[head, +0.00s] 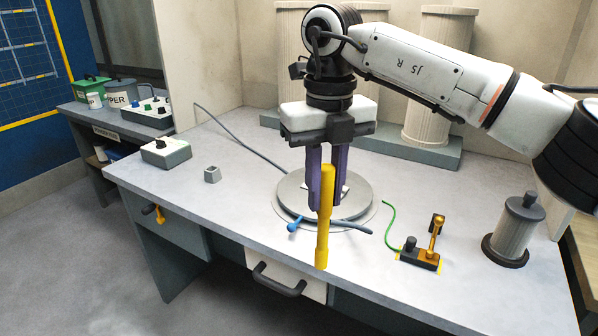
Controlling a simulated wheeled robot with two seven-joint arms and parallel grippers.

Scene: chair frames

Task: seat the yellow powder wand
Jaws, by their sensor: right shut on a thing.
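The yellow powder wand (323,235) is upright in the grip of my right gripper (322,200), whose purple fingers point down and are shut on its upper part. The wand's lower end overlaps the table's front edge in the picture; I cannot tell how high it is above the table. Behind it is a round grey turntable (355,194), partly hidden by the fingers and wand. My left gripper is not in view.
A black stand with an orange post (435,240) sits right of the turntable, with a green cable (388,215). A grey lidded canister (516,228) stands at the far right. A small grey block (212,174) and control box (166,152) are left.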

